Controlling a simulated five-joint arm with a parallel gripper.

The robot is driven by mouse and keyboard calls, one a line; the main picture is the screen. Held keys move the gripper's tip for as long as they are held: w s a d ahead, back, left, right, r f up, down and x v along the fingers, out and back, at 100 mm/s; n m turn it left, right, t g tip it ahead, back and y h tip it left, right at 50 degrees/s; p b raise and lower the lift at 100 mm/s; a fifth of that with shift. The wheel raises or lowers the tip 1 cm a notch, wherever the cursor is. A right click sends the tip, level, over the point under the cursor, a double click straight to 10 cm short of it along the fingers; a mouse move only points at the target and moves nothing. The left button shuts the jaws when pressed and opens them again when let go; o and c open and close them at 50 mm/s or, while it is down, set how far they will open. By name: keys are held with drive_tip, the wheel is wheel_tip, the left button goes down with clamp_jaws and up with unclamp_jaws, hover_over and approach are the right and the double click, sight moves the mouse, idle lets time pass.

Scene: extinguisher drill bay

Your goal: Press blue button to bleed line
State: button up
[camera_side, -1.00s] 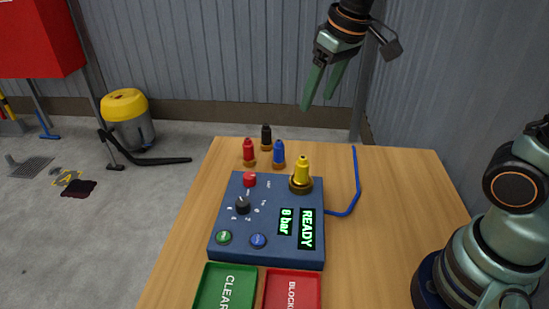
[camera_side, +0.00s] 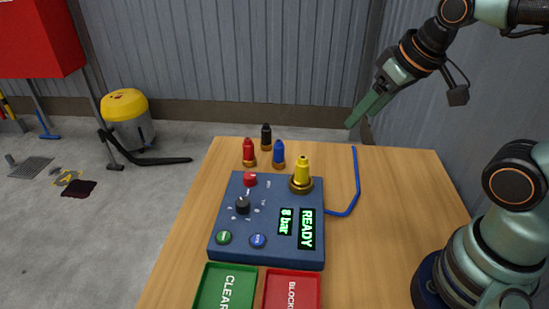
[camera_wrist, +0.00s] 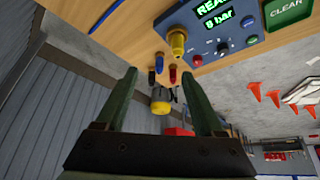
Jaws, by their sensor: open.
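The blue button (camera_side: 258,240) is a round knob on the near face of the dark blue control box (camera_side: 224,249), right of a green button (camera_side: 224,237). It also shows in the wrist view (camera_wrist: 251,40). The box display (camera_side: 307,229) reads READY and 8 bar. A yellow nozzle (camera_side: 302,173) stands upright on the box's back right corner. My gripper (camera_side: 353,125) is above the table's back right edge, well away from the box, pointing down and left. In the wrist view my gripper (camera_wrist: 162,92) has its green fingers apart with nothing between them.
Red (camera_side: 249,150), black (camera_side: 266,135) and blue (camera_side: 278,152) nozzles stand behind the box. Green CLEAR (camera_side: 200,292) and red BLOCKED (camera_side: 317,275) trays lie in front. A blue hose (camera_side: 357,180) runs from the box's right side.

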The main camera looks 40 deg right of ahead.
clamp_jaws()
idle(1.5)
